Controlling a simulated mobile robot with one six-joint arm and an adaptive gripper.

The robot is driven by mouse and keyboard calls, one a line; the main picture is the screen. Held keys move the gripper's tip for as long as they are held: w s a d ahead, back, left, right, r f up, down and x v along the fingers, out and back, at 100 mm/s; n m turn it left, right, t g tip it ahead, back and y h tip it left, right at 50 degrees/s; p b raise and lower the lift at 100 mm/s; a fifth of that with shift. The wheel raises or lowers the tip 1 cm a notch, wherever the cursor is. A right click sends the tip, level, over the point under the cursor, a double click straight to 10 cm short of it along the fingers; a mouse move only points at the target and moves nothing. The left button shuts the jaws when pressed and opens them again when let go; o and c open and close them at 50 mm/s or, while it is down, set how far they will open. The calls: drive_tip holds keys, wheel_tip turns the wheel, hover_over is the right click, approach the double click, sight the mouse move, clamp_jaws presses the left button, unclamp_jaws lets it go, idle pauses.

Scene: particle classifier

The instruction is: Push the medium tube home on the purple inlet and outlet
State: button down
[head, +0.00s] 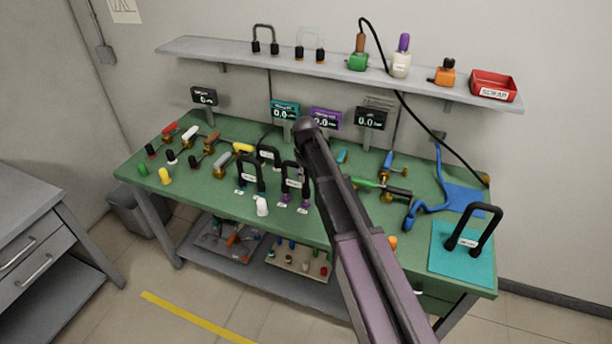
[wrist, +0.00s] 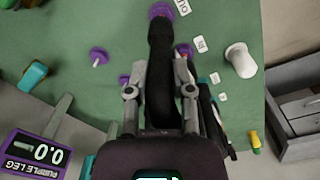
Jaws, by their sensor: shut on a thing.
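In the head view, a black U-shaped tube (head: 296,183) with a white label stands over the purple fittings (head: 284,201) on the green bench. In the wrist view, my gripper (wrist: 160,93) is shut on the black tube (wrist: 160,60). One tube end is over or on a purple fitting (wrist: 162,10) beside the OUT label. Another purple fitting (wrist: 184,50) shows partly behind the tube, near a second label. I cannot tell how far either end is seated. In the head view my arm hides most of my gripper.
Another black U-shaped tube (head: 250,173) stands close on the left, with one behind (head: 268,153). A white part (head: 261,206) stands in front. The PURPLE LEG display (wrist: 38,157) reads 0.0. A larger tube (head: 473,228) stands on the teal mat (head: 452,262) at right.

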sight(306, 189)
drive_tip(key=shift+f+b, duration=1.5)
drive_tip(key=shift+f, duration=0.1)
drive_tip(key=shift+c, duration=2.1)
unclamp_jaws()
drive_tip(key=shift+r, duration=0.15)
wheel_tip(306, 189, up, 9)
drive_tip(key=p, duration=0.9)
drive_tip(key=shift+r, duration=0.1)
drive_tip(key=s+d+m, duration=0.4)
drive_tip(key=s+d, duration=0.5)
drive_tip(key=s, duration=0.3)
drive_tip(key=s+d+m, duration=0.4)
drive_tip(key=s+d, duration=0.6)
drive_tip(key=s, duration=0.2)
drive_tip(key=shift+s, duration=0.25)
